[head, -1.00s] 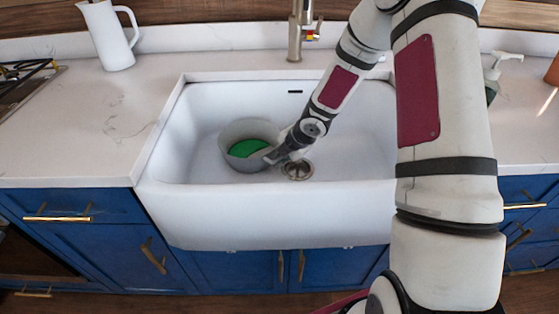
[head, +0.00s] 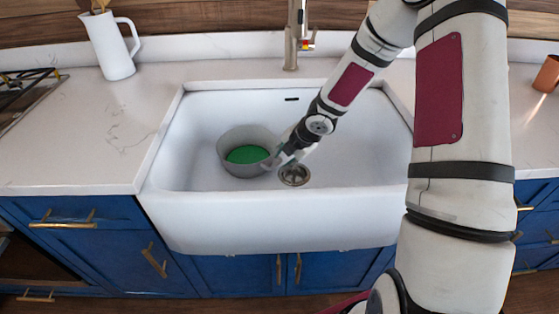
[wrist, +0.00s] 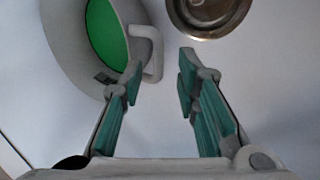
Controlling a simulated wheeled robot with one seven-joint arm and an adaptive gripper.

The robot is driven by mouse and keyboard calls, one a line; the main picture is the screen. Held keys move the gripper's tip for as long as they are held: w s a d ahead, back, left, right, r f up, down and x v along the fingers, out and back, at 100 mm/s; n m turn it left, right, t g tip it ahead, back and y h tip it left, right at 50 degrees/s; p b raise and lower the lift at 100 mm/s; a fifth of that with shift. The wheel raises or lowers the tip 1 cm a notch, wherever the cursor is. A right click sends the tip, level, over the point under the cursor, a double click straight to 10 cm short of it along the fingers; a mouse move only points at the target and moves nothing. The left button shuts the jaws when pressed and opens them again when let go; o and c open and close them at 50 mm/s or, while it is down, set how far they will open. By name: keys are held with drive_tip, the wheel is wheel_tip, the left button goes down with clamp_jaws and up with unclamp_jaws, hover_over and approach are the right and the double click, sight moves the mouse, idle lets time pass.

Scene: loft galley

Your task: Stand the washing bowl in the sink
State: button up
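The washing bowl (head: 232,144) is grey with a green inside and stands upright on the floor of the white sink (head: 290,215), left of the drain. In the wrist view the bowl (wrist: 62,58) shows at upper left, with a light handle (wrist: 153,52) on its right side. My gripper (head: 272,163) is low in the sink, just right of the bowl.
The metal drain (head: 294,174) lies right of the bowl. A tap (head: 292,35) stands behind the sink. A white jug (head: 108,45) is on the left counter and a terracotta pot (head: 547,74) on the right. The sink's right part is clear.

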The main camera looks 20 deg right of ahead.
drive_tip(key=s+d+r+m+h+p, duration=0.1)
drive_tip(key=s+d+r+m+h, duration=0.1)
drive_tip(key=s+r+m, duration=0.5)
drive_tip(key=s+d+r+m+g+h+p, duration=0.1)
drive_tip(key=s+d+r+m+h+p, duration=0.3)
drive_tip(key=r, duration=0.7)
drive_tip(key=s+a+r+m+h+b, duration=0.1)
drive_tip(key=s+r+m, duration=0.1)
drive_tip(key=s+r, duration=0.55)
drive_tip(key=s+a+r+m+y, duration=0.1)
drive_tip(key=s+a+r+m, duration=0.1)
drive_tip(key=s, duration=0.4)
drive_tip(key=s+a+r+m+y, duration=0.2)
drive_tip(key=s+a+r+m, duration=0.1)
drive_tip(key=s+a+m, duration=0.1)
drive_tip(key=s+a+r+m+y, duration=0.1)
drive_tip(key=s+a+r+m, duration=0.1)
drive_tip(key=s, duration=0.6)
drive_tip(key=shift+s+a+r+m+g, duration=0.35)
drive_tip(key=shift+a+m, duration=0.25)
drive_tip(key=shift+m, duration=0.6)
wheel_tip(320, 180, up, 4)
drive_tip(key=p, duration=0.2)
drive_tip(key=shift+f+p, duration=0.2)
drive_tip(key=shift+p, duration=0.2)
